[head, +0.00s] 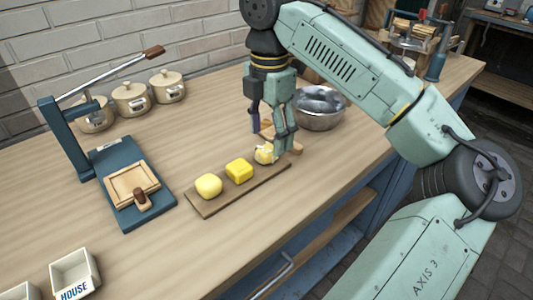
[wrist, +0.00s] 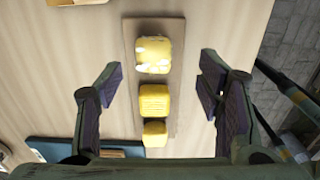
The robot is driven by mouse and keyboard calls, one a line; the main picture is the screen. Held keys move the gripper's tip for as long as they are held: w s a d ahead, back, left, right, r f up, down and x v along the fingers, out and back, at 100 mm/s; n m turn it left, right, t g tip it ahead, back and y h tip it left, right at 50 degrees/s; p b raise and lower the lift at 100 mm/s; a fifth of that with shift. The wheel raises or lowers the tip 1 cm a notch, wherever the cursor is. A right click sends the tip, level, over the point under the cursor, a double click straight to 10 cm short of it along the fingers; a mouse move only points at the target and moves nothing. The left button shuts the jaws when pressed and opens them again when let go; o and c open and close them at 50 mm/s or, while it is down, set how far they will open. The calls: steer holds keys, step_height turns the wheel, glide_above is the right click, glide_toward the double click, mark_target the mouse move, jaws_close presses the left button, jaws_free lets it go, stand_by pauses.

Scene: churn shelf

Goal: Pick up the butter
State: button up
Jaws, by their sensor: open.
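Three yellow lumps of butter sit in a row on a narrow wooden board (head: 213,206). The rounded left lump (head: 208,186) and the ridged, blocky middle lump (head: 239,170) are plain yellow. The right lump (head: 265,154) has white patches and is partly hidden by a finger. My gripper (head: 269,138) is open and empty by the board's right end. In the wrist view the fingers (wrist: 160,88) stand wide on either side of the row. The white-patched lump (wrist: 153,54) lies farthest up, the ridged lump (wrist: 154,100) and the last lump (wrist: 155,133) below it.
A blue lever press (head: 122,181) with a wooden frame stands left of the board. Several lidded crocks (head: 131,100) line the wall. A metal bowl (head: 319,112) stands behind my gripper. White boxes (head: 75,273) sit front left.

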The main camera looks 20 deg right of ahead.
mark_target(266, 147)
steer(key=shift+w+a+f+p, duration=0.1)
steer(key=shift+f+p, duration=0.05)
steer(key=shift+f, duration=0.75)
steer(key=shift+w+f+p, duration=0.15)
steer(key=shift+f+p, duration=0.05)
steer(key=shift+f, duration=0.65)
steer(key=shift+w+a+f+p, duration=0.1)
steer(key=shift+f+p, duration=0.05)
steer(key=shift+f, duration=0.75)
steer(key=c, duration=1.2)
steer(key=shift+r, duration=0.1)
steer(key=shift+c, duration=0.2)
